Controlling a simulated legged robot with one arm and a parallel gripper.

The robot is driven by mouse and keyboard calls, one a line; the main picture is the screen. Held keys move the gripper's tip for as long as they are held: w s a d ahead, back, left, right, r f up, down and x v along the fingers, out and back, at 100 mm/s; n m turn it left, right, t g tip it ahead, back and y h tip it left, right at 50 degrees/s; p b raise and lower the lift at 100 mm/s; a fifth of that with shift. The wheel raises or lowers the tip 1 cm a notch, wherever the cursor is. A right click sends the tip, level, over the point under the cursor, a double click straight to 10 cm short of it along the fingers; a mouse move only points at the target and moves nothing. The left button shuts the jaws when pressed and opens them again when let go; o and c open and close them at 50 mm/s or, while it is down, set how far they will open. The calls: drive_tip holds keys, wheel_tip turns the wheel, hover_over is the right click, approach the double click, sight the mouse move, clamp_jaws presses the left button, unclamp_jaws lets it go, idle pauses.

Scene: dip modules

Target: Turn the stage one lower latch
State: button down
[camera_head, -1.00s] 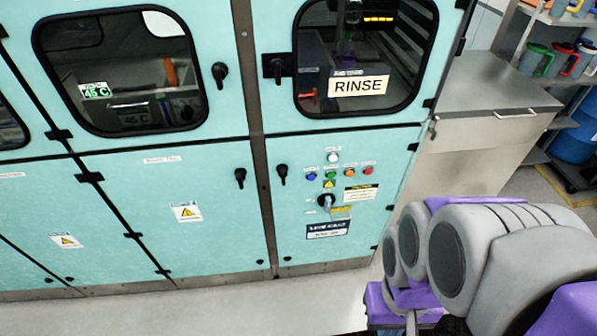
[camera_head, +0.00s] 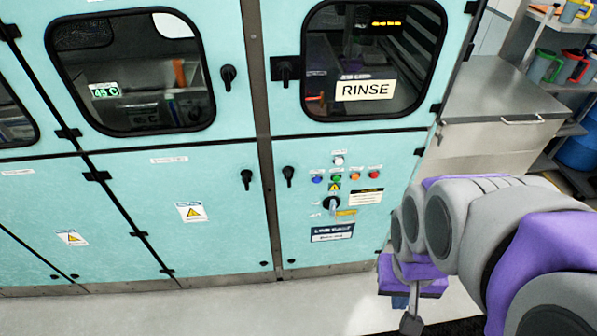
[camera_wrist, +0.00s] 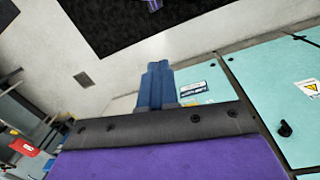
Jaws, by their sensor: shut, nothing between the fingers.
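The teal cabinet has two black latches side by side on its lower doors: a left one (camera_head: 246,179) and a right one (camera_head: 288,175), both hanging downward. I cannot read which door is stage one. A black latch (camera_wrist: 284,129) on a teal door also shows at the right of the wrist view. My gripper (camera_wrist: 157,68) has its blue fingers shut together and empty, clear of the doors. In the head view its blue part (camera_head: 398,301) is low, in front of and right of the lower doors, partly hidden by my arm.
Upper doors carry further latches (camera_head: 228,77) and a RINSE sign (camera_head: 365,90). A grey counter (camera_head: 495,95) and shelving stand at the right. The floor before the left doors is clear.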

drive_tip(key=w+d+f+m+t, duration=0.1)
drive_tip(key=w+d+f+t, duration=0.1)
drive_tip(key=w, duration=0.8)
drive_tip(key=w+d+f+m+t, duration=0.1)
drive_tip(key=w+d+f+t, duration=0.15)
drive_tip(key=w, duration=0.85)
drive_tip(key=w+d+f+t, duration=0.2)
drive_tip(key=w+d, duration=0.1)
drive_tip(key=w, duration=0.7)
drive_tip(key=w+a+f+m+t+y+p, duration=0.1)
drive_tip(key=w+a+f+t+y, duration=0.15)
drive_tip(key=w, duration=0.35)
drive_tip(key=w+a+f+t+y, duration=0.1)
drive_tip(key=w+f, duration=0.3)
drive_tip(key=w, duration=0.1)
drive_tip(key=s+a+f+m+t+y+p, duration=0.1)
drive_tip(key=s+a+f+m+y, duration=0.25)
drive_tip(key=a+f+y, duration=0.75)
drive_tip(key=w+a+r+b, duration=0.1)
drive_tip(key=w+a+b, duration=0.2)
drive_tip(key=a, duration=0.8)
drive_tip(key=shift+w+a+r+y, duration=0.2)
drive_tip(key=shift+w+a+y, duration=0.2)
drive_tip(key=shift+w, duration=0.4)
